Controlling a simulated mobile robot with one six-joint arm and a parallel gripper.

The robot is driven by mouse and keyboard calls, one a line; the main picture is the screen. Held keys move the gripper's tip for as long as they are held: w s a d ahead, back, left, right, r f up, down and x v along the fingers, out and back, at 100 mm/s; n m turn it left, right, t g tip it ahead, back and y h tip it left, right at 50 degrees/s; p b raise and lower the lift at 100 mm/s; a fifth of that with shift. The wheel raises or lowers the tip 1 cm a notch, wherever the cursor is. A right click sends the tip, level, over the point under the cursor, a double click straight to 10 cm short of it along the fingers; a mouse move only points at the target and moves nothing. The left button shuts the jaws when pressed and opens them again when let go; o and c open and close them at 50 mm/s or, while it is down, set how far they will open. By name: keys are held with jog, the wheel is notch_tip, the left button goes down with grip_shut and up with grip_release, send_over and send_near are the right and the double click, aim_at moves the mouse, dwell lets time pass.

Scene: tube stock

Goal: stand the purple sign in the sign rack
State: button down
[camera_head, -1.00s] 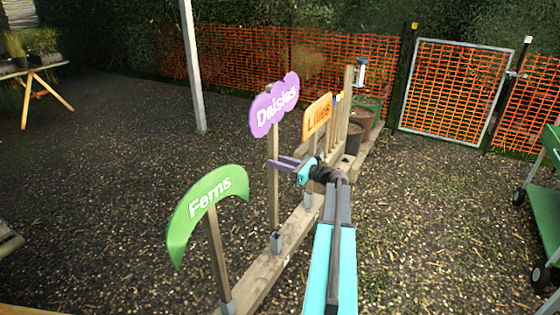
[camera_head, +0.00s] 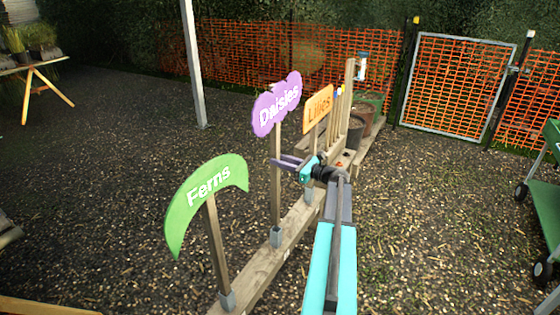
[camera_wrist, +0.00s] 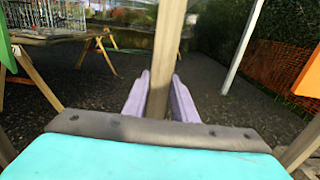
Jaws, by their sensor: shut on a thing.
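The purple "Daisies" sign (camera_head: 277,105) stands upright on a wooden stake, between the green "Ferns" sign and the orange "Lilies" sign. My gripper (camera_head: 286,163) is shut on its stake, about midway up. In the wrist view the stake (camera_wrist: 167,60) runs upright between the two purple fingers (camera_wrist: 160,98). The sign rack (camera_head: 262,262) is a long wooden beam on the ground with grey sockets. The stake's lower end meets a grey socket (camera_head: 276,237) and looks to be inside it; how deep I cannot tell.
The green "Ferns" sign (camera_head: 207,188) stands in the near socket and the orange "Lilies" sign (camera_head: 318,108) just behind the purple one. Several stakes and pots (camera_head: 355,130) are further back. A green cart (camera_head: 545,205) is at right.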

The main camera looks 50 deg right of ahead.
aim_at(279, 174)
jog(key=shift+f+b, duration=0.65)
jog(key=shift+f, duration=0.5)
jog(key=shift+p, duration=0.35)
jog(key=shift+f+b, duration=0.45)
jog(key=shift+f, duration=1.9)
dwell(1.1)
